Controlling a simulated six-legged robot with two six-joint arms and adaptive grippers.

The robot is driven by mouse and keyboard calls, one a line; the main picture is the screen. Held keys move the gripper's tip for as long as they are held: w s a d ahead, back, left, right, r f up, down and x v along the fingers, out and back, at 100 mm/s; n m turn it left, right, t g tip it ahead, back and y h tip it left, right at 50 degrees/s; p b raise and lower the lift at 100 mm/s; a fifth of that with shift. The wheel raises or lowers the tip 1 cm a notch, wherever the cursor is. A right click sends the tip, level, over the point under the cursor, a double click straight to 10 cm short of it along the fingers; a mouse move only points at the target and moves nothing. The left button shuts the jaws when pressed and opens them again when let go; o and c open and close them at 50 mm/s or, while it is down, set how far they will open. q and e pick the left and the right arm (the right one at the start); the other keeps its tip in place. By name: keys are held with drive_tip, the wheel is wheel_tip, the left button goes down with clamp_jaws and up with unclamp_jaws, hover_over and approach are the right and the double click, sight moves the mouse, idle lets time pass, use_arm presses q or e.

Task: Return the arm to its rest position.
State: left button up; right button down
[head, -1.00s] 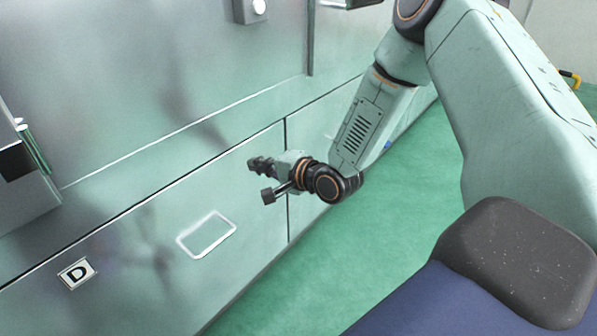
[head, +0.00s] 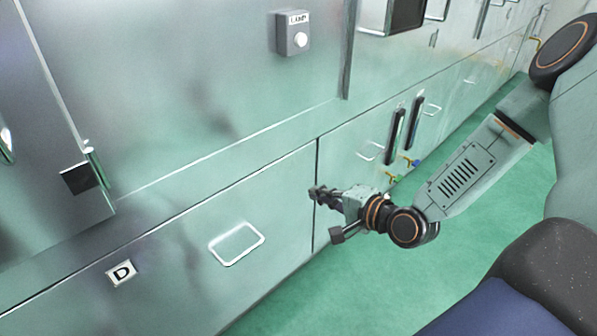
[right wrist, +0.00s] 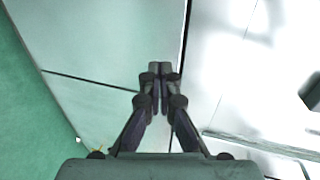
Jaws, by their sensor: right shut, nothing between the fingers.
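My right gripper (head: 318,193) is in the head view right of centre, in front of the metal cabinet fronts. It is shut and empty, its fingers pointing left. In the right wrist view the two dark fingertips (right wrist: 160,72) meet, with nothing between them. My right arm (head: 468,178) comes in from the upper right, with its elbow at the upper right edge. My left gripper is in neither view.
A metal cabinet front with a D label (head: 121,272) and a recessed handle frame (head: 237,244) fills the left. A grey lamp switch box (head: 292,34) is on the wall above. Dark vertical handles (head: 396,136) stand behind the gripper. Green floor (head: 470,235) is clear at right.

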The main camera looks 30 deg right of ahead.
drive_tip(key=s+a+f+n+g+h, duration=0.2)
drive_tip(key=s+a+f+n+g, duration=0.4)
drive_tip(key=s+f+n+g, duration=0.4)
drive_tip(key=s+a+f+n+g+h, duration=0.1)
drive_tip(key=s+f+n+g, duration=0.1)
drive_tip(key=s, duration=0.8)
drive_tip(key=s+a+f+n+g+p, duration=0.1)
drive_tip(key=s+f, duration=0.3)
drive_tip(key=s, duration=0.6)
drive_tip(key=shift+s+a+f+n+g+h, duration=0.4)
drive_tip(key=shift+n+g, duration=0.2)
drive_tip(key=shift+n, duration=0.2)
drive_tip(key=shift+r, duration=0.1)
